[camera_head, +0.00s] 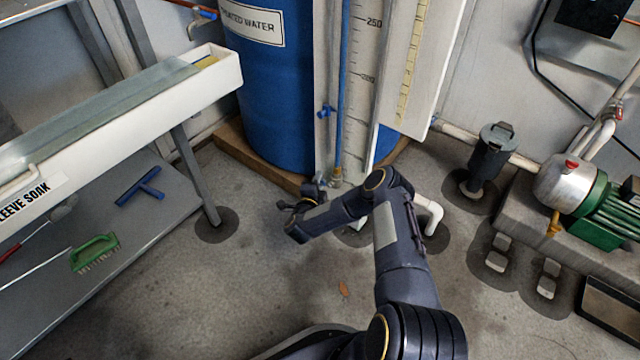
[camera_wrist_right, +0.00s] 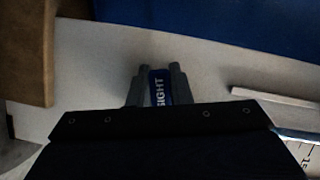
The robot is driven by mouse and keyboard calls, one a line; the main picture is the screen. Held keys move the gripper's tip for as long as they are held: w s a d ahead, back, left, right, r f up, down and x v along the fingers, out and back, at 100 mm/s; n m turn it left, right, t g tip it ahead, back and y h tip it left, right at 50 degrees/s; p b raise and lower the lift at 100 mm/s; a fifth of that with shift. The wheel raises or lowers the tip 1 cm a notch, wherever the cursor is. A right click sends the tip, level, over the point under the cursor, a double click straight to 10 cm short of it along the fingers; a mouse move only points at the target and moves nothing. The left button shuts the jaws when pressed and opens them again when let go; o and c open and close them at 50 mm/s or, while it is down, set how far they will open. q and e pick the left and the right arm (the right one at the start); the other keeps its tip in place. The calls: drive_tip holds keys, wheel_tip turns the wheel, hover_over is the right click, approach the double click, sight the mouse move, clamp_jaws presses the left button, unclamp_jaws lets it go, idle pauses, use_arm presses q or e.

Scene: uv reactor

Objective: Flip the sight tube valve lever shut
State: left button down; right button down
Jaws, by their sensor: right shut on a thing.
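The sight tube (camera_head: 341,90) is a thin blue line running down the white scale board in front of the blue tank. A brass fitting (camera_head: 337,174) is at its lower end. My right gripper (camera_head: 319,186) is low beside that fitting in the head view. In the right wrist view, its two fingers (camera_wrist_right: 157,86) are shut on a blue lever (camera_wrist_right: 158,88) marked "SIGHT", one finger on each side. The lever's valve body is hidden behind my gripper. My left gripper is not in view.
The blue tank (camera_head: 275,105) stands on a wooden base (camera_head: 250,158) behind my gripper. Another blue valve handle (camera_head: 326,111) is higher on the board. A white pipe (camera_head: 432,215) is to the right. A sleeve soak trough (camera_head: 130,105) is left. Open floor (camera_head: 230,285) lies in front.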

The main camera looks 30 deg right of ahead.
drive_tip(key=shift+a+r+m+t+h, duration=0.1)
drive_tip(key=shift+r+m+t+h, duration=0.35)
drive_tip(key=shift+m, duration=0.75)
drive_tip(key=shift+r, duration=0.15)
drive_tip(key=c, duration=1.3)
unclamp_jaws()
drive_tip(key=p+v, duration=0.3)
drive_tip(key=v, duration=0.4)
drive_tip(key=shift+s+a, duration=0.25)
drive_tip(key=shift+s, duration=0.05)
